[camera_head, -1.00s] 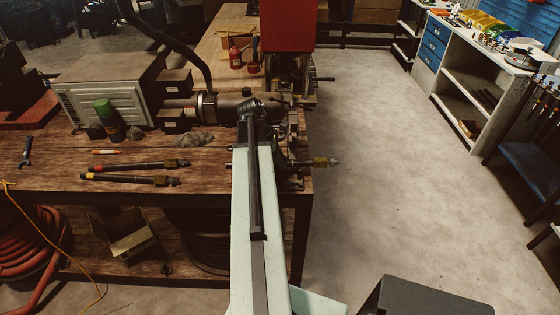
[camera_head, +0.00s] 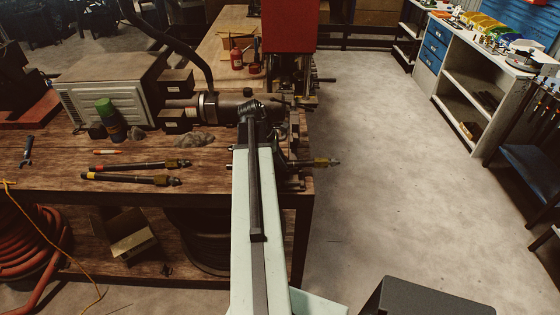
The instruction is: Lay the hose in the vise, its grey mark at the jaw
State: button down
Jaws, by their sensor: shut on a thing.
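The hose, dark with a brass-coloured fitting (camera_head: 325,162), lies level across the front right corner of the workbench, at the vise (camera_head: 296,180). Its fitting sticks out past the bench's right edge. My arm hides the middle of the hose, and a short bit of its other end shows left of the arm. My gripper (camera_head: 281,150) is shut on the hose behind my arm's end, mostly hidden. I cannot make out the grey mark, or whether the hose rests in the jaws.
Two more hoses (camera_head: 130,179) with brass fittings lie on the bench (camera_head: 60,180) at left. A grey box (camera_head: 110,90), a green-capped can (camera_head: 107,112) and a large dark cylinder (camera_head: 225,107) stand behind. A red machine (camera_head: 289,25) rises beyond. The floor at right is clear.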

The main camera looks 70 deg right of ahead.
jog(key=shift+s+a+f+y, duration=0.2)
jog(key=shift+a+f+y, duration=0.1)
jog(key=shift+a+f, duration=0.5)
jog(key=c, duration=1.2)
grip_release()
jog(key=shift+d, duration=0.1)
jog(key=shift+o, duration=0.2)
jog(key=shift+w+d+r+p, duration=0.1)
jog(key=shift+d+r+p, duration=0.05)
jog(key=shift+r+p, duration=0.45)
jog(key=p+v, duration=0.7)
jog(key=shift+d+r+p, duration=0.3)
jog(key=shift+r, duration=0.05)
jog(key=shift+w+r, duration=0.15)
jog(key=shift+w, duration=0.1)
